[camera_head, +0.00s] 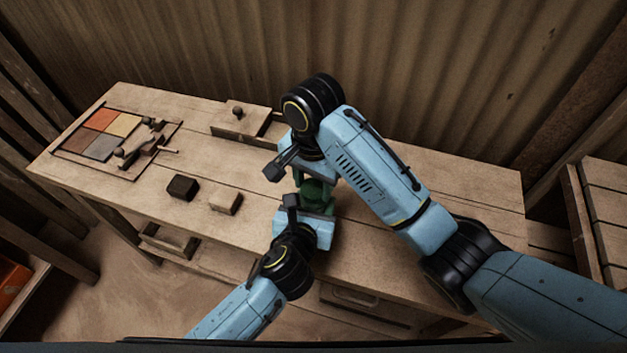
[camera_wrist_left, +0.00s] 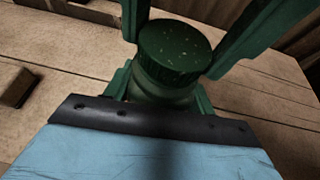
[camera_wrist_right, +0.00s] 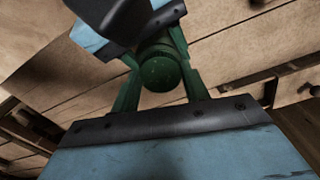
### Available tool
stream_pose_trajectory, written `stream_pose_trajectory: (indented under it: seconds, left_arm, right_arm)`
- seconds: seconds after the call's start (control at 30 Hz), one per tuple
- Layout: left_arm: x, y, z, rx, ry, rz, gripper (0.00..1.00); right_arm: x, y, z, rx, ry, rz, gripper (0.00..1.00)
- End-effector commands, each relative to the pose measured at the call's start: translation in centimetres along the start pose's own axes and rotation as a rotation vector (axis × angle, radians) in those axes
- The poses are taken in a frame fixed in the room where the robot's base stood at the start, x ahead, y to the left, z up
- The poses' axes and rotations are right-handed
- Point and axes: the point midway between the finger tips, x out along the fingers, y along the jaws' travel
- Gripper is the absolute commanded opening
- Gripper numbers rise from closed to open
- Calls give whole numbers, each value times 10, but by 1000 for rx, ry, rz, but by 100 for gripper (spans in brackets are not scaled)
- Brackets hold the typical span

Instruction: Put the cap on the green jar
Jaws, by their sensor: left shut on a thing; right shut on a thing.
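The green jar (camera_head: 318,196) is mostly hidden between my two grippers above the table in the head view. In the left wrist view the jar's rounded green body (camera_wrist_left: 160,88) stands between the fingers of my left gripper (camera_head: 315,208), which is shut on it. The dark green ribbed cap (camera_wrist_left: 175,50) sits right over the jar's mouth, and I see no clear gap between them. My right gripper (camera_head: 309,182) is shut on the cap, with a finger on either side. In the right wrist view the cap's round top (camera_wrist_right: 160,73) shows between the fingers.
On the wooden table (camera_head: 420,195) lie a dark block (camera_head: 183,187) and a light wooden block (camera_head: 226,201). A tray of coloured tiles (camera_head: 60,150) with a tool is at the left. A wooden box with a knob (camera_head: 238,113) stands at the back. The table's right part is clear.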

Motion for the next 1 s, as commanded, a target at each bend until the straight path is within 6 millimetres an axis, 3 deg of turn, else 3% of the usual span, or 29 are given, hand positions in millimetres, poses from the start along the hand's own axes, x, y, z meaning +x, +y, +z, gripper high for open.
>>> stream_pose_trajectory:
  seconds: [0.2,0.33,0.37,0.5,0.8,1.0]
  left_arm:
    - [0,0,-2,1,4,1,0]
    - [0,0,-2,1,4,1,0]
    - [0,0,-2,1,4,1,0]
    - [0,0,-2,1,4,1,0]
    - [0,0,-2,1,4,1,0]
    - [0,0,-2,1,4,1,0]
  right_arm:
    - [-1,-1,-1,321,2,-4,24]
    - [-1,-1,-1,312,2,-4,24]
    - [-1,-1,-1,311,2,-4,48]
    - [-1,-1,-1,310,2,-4,66]
    - [-2,-1,-1,308,3,-3,67]
    - [-22,-1,-4,305,12,-4,67]
